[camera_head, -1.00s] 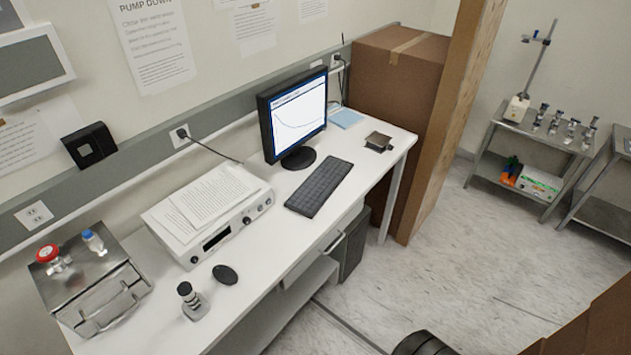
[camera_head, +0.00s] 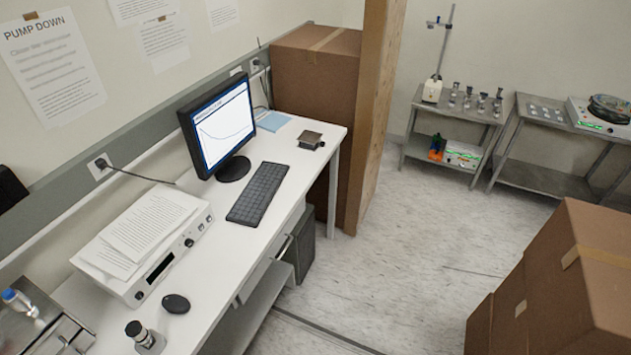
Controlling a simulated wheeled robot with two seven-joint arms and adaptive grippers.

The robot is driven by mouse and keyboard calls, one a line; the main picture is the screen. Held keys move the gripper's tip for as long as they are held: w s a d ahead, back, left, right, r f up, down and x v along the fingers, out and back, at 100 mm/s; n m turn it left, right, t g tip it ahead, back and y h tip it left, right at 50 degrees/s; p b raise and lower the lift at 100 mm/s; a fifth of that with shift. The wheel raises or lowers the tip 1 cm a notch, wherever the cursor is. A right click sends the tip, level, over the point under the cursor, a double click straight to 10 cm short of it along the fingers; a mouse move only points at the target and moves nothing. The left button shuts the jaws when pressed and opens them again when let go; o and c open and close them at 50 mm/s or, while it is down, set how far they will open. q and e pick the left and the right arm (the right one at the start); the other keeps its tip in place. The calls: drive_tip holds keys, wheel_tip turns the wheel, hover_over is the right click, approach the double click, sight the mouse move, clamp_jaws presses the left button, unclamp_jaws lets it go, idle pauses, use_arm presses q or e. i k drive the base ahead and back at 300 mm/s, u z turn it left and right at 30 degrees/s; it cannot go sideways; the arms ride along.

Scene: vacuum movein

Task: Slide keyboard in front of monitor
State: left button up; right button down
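The dark keyboard (camera_head: 258,193) lies flat on the white desk (camera_head: 213,243), close to the desk's front edge. The black monitor (camera_head: 218,126) stands behind it on a round base, its lit screen showing a curve. The keyboard is in front of the monitor base and a little to its right, apart from it. Neither of my grippers is in view.
A white instrument (camera_head: 147,245) with papers on top, a black mouse (camera_head: 176,304) and a small metal device (camera_head: 311,140) share the desk. A tall cardboard box (camera_head: 318,85) stands at the desk's far end. Stacked boxes (camera_head: 570,290) are at right. The floor (camera_head: 400,240) between is clear.

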sight(250, 208)
drive_tip(key=z, duration=0.65)
drive_tip(key=i, duration=1.9)
drive_tip(key=u, duration=1.55)
